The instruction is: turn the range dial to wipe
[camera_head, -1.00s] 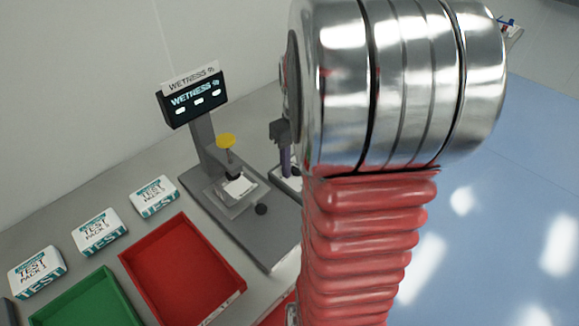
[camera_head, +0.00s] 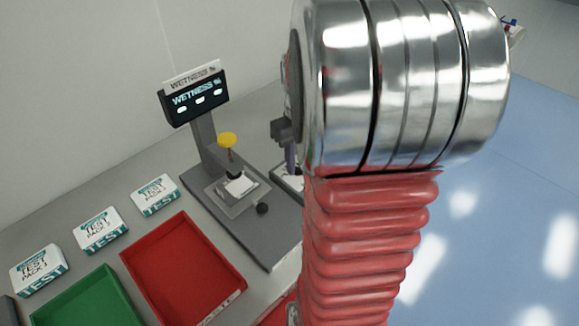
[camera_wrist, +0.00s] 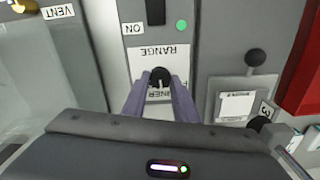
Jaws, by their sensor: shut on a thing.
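The range dial (camera_wrist: 160,74) is a small black knob with a pale pointer line, seen in the wrist view on a white plate (camera_wrist: 176,56) marked RANGE. The plate shows upside down, and part of its lettering is covered by my fingers. My gripper (camera_wrist: 160,84) has its two purple-grey fingers on either side of the dial and is shut on it. Which mark the pointer faces I cannot tell. In the head view my gripper is mostly hidden behind my arm, and the dial does not show.
A black switch (camera_wrist: 155,11) marked ON and a green light (camera_wrist: 181,26) sit just beyond the dial. A wetness tester (camera_head: 238,190) stands left of my arm. Red (camera_head: 238,281) and green trays and several test packs lie farther left. A VENT label (camera_wrist: 58,12) shows at upper left.

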